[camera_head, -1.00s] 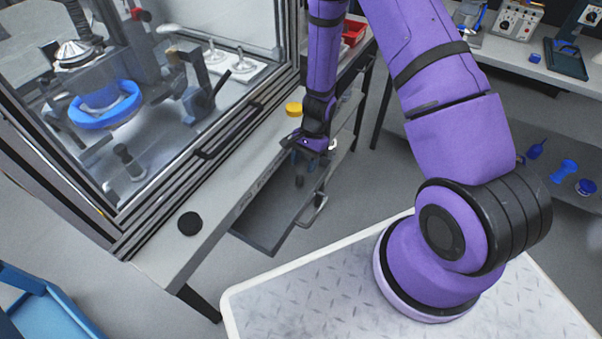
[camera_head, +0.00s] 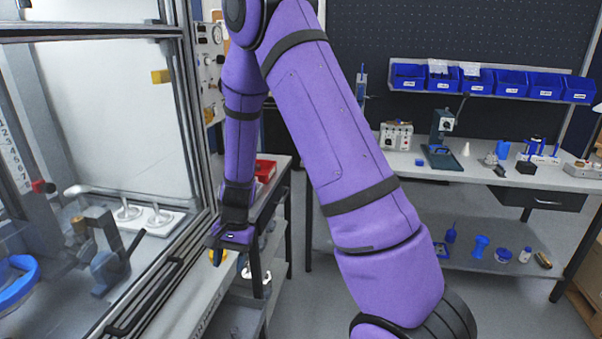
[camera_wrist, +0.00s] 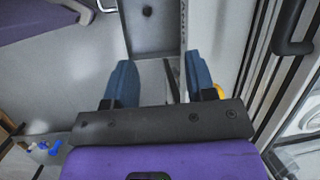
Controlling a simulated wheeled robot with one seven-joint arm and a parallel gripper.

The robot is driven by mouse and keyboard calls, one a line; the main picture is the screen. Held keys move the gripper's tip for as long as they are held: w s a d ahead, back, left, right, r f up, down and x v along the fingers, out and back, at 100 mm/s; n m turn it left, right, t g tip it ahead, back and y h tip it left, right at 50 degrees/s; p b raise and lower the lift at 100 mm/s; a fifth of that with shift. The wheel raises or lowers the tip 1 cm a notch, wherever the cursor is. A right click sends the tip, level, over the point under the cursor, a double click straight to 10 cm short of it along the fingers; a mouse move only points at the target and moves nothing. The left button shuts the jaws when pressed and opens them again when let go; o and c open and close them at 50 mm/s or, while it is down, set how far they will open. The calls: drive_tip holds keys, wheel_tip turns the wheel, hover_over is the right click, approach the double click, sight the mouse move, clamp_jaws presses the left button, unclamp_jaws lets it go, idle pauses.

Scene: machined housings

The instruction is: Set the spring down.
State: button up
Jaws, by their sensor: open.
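My gripper (camera_wrist: 161,76) is open in the wrist view, with its two blue fingers well apart and no object held between them. In the head view, my gripper (camera_head: 234,240) hangs at the front edge of the grey bench (camera_head: 192,305) beside the glazed machine; its fingertips are hard to make out there. I cannot make out the spring in either current view. Part of the area below the gripper is hidden by the hand itself.
A yellow round thing (camera_head: 217,257) lies on the bench next to my gripper; part of it shows beside the right finger in the wrist view (camera_wrist: 219,92). A red bin (camera_head: 265,170) stands behind. A workbench (camera_head: 465,172) with tools and blue bins (camera_head: 500,82) stands right.

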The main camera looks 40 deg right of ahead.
drive_tip(key=s+r+n+t+h, duration=0.1)
drive_tip(key=s+r+n, duration=0.15)
drive_tip(key=r, duration=0.75)
drive_tip(key=s+r+n+t, duration=0.2)
drive_tip(key=s+r, duration=0.2)
drive_tip(key=r, duration=0.7)
drive_tip(key=s+d+r+n+t+h, duration=0.1)
drive_tip(key=s+r+n, duration=0.1)
drive_tip(key=s+r, duration=0.4)
drive_tip(key=s+d+r+n+t+h, duration=0.1)
drive_tip(key=s+r, duration=0.4)
drive_tip(key=s, duration=0.6)
drive_tip(key=shift+s+d+r+n+t+h, duration=0.35)
drive_tip(key=shift+d+n+t, duration=0.35)
drive_tip(key=shift+n, duration=0.25)
